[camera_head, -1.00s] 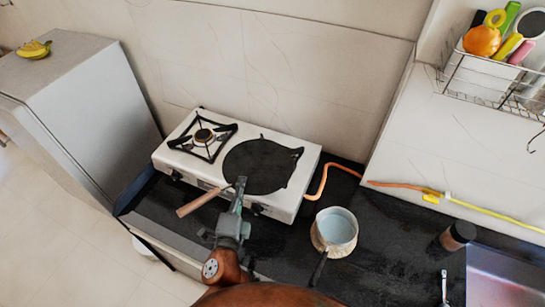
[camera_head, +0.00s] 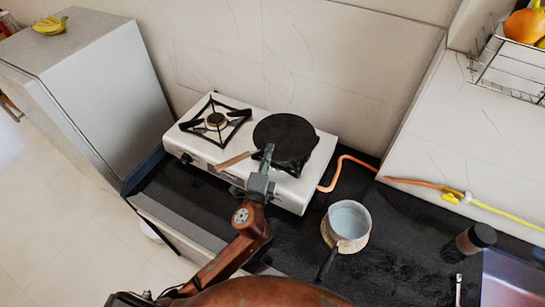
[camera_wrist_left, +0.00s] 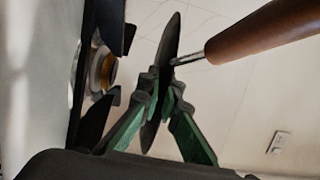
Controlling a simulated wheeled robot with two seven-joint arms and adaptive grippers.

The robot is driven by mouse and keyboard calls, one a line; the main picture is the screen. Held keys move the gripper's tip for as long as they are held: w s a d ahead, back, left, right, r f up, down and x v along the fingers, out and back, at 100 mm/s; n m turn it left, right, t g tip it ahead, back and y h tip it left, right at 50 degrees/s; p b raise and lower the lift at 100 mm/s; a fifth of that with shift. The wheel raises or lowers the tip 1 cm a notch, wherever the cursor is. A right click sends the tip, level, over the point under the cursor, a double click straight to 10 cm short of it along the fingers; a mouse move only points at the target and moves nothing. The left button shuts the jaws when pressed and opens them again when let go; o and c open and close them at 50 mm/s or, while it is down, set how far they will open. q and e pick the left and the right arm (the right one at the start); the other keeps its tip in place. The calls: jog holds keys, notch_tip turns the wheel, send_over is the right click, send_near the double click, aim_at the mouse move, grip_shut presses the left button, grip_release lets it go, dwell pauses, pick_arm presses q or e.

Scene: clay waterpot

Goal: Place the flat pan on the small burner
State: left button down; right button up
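The flat pan (camera_head: 283,130) is black with a wooden handle. In the head view it is over the right burner of the white stove (camera_head: 190,150), and its handle points left. My left gripper (camera_head: 267,158) is at the pan's near rim, beside the handle. In the left wrist view the gripper's green fingers (camera_wrist_left: 160,95) pinch the pan's rim (camera_wrist_left: 168,60). There the pan shows edge-on, with a gap to a burner. The left burner (camera_head: 215,120) is bare, with a brass cap and black grate. The right burner's grate (camera_head: 290,166) is mostly hidden by the pan.
A pot (camera_head: 348,222) with a dark handle stands on the black counter (camera_head: 400,255), right of the stove. An orange hose (camera_head: 335,178) runs from the stove. A dark-capped jar (camera_head: 470,242) stands right. A fridge (camera_head: 95,85) is at left, and the wall is close behind the stove.

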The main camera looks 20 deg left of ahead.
aim_at(272, 163)
pick_arm(q)
jog(key=shift+w+d+f, duration=0.15)
jog(key=shift+w+f, duration=0.4)
jog(key=shift+w, duration=0.2)
notch_tip(272, 163, down, 3)
jog(key=shift+w+f+b, duration=0.15)
jog(key=shift+b, duration=0.65)
jog(key=shift+f, duration=0.15)
pick_arm(e)
jog(key=shift+s+a+f, duration=0.15)
jog(key=shift+a+f, duration=0.2)
jog(key=shift+f, duration=0.15)
jog(key=shift+s+a+f, duration=0.15)
jog(key=shift+a+f, duration=0.2)
jog(key=shift+f, duration=0.15)
jog(key=shift+d, duration=0.1)
pick_arm(q)
jog(key=shift+f, duration=0.15)
jog(key=c, duration=2.6)
grip_release()
jog(key=shift+f, duration=0.2)
jog(key=shift+o, duration=0.9)
pick_arm(e)
jog(key=shift+s+d+f, duration=0.1)
jog(key=shift+d, duration=0.3)
